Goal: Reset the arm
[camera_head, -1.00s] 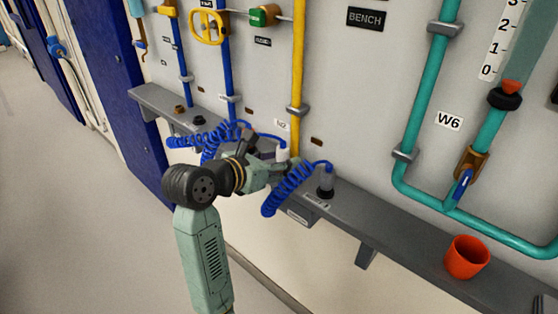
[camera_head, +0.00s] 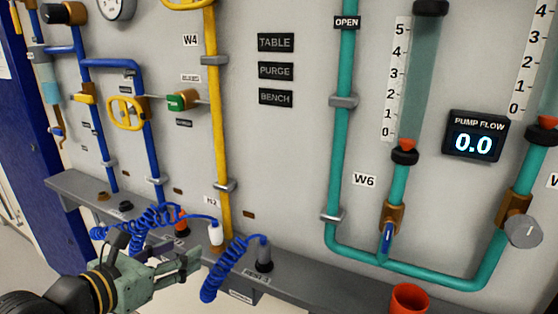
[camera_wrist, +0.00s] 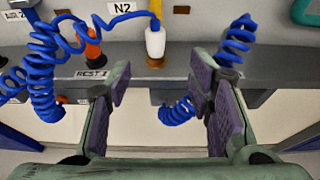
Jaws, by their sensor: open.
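My gripper (camera_head: 192,264) is at the lower left of the head view, in front of the grey shelf (camera_head: 330,282). In the wrist view my gripper (camera_wrist: 160,85) is open, with nothing between its purple-padded fingers. Beyond the fingers, a white connector (camera_wrist: 155,42) stands under the N2 label with a blue coiled hose on it. An orange connector (camera_wrist: 93,48) stands to its left by the REST 1 label. A grey connector (camera_head: 264,255) with a blue coil (camera_head: 222,275) stands on the shelf to the right of my gripper.
Blue, yellow (camera_head: 217,120) and teal (camera_head: 340,120) pipes run on the wall panel. A PUMP FLOW display (camera_head: 475,137) reads 0.0. A grey knob (camera_head: 523,231) and a blue valve handle (camera_head: 387,240) are at the right. An orange cup (camera_head: 408,299) stands on the shelf.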

